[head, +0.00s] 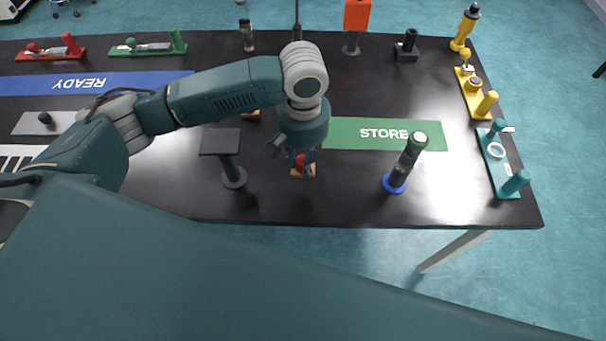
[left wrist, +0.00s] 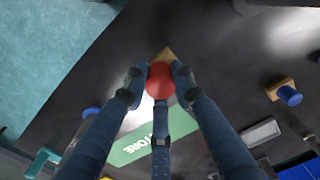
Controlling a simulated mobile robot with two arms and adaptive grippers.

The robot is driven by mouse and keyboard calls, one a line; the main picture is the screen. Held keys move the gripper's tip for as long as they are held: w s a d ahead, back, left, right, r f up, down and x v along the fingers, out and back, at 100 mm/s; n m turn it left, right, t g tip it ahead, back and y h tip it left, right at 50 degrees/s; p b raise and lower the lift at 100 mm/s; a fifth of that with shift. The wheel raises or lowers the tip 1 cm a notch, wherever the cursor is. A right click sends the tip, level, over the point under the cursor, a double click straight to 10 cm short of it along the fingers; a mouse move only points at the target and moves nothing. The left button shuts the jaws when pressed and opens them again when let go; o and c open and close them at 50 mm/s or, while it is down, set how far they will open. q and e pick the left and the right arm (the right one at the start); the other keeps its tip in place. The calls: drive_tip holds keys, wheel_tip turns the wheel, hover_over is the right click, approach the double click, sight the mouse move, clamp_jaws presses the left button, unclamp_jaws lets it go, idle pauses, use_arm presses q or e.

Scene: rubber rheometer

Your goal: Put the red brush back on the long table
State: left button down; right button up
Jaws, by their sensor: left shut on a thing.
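The red brush (head: 300,161) has a round red knob on a tan wooden block. It is at the front middle of the long dark table (head: 340,205). My left gripper (head: 302,169) points down from above and is shut on the red knob. In the left wrist view the red brush (left wrist: 160,82) sits between the fingers of my left gripper (left wrist: 160,80), with the wooden block partly hidden behind the knob. I cannot tell whether the block touches the tabletop. My right gripper is not in view.
A black stand (head: 228,160) is just left of the brush. A dark bottle with a green cap (head: 405,163) stands on a blue base to the right. The green STORE strip (head: 345,133) lies behind. The table's front edge is close, with bare tabletop between brush and bottle.

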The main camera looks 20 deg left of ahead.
use_arm(q)
wheel_tip(320, 180, down, 3)
drive_tip(key=shift+f, duration=0.15)
wheel_tip(320, 180, down, 4)
drive_tip(key=shift+f+p, duration=0.15)
drive_tip(key=shift+p, duration=0.15)
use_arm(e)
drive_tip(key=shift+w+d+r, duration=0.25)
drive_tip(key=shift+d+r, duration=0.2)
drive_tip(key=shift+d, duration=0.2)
use_arm(q)
drive_tip(key=c, duration=1.4)
unclamp_jaws()
drive_tip(key=shift+f, duration=0.1)
drive_tip(key=shift+c, duration=0.2)
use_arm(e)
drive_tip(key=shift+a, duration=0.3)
